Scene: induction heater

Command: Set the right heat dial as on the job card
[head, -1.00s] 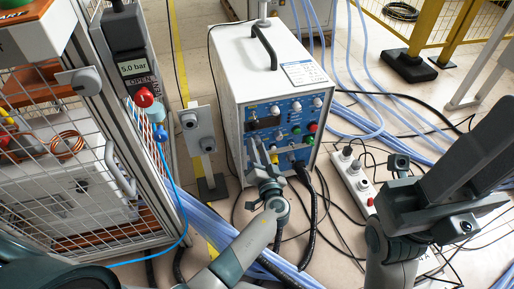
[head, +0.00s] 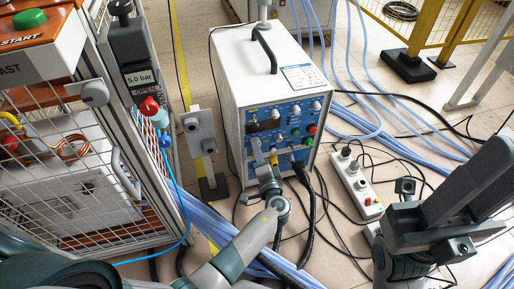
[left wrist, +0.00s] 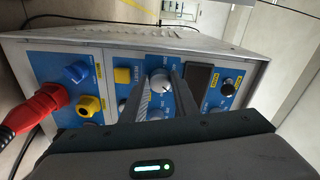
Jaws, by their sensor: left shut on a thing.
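The white heater box (head: 268,72) stands on the floor with a blue control panel (head: 284,121) on its front. A white printed card (head: 298,76) lies on its top, its text too small to read. My left gripper (head: 260,150) is at the lower left of the panel. In the left wrist view, its two fingers (left wrist: 163,98) are shut on a silver heat dial (left wrist: 160,80), beside a dark display (left wrist: 200,80). The fingers partly hide the dial and its scale, so its setting cannot be read. My right arm is at the right; its fingertips cannot be made out.
A red plug (left wrist: 42,108) and cable come out of the panel. A wire-mesh cage (head: 75,190) with a 5.0 bar gauge (head: 139,78) stands on the left. A grey post box (head: 199,130), blue hoses and a power strip (head: 356,183) surround the heater.

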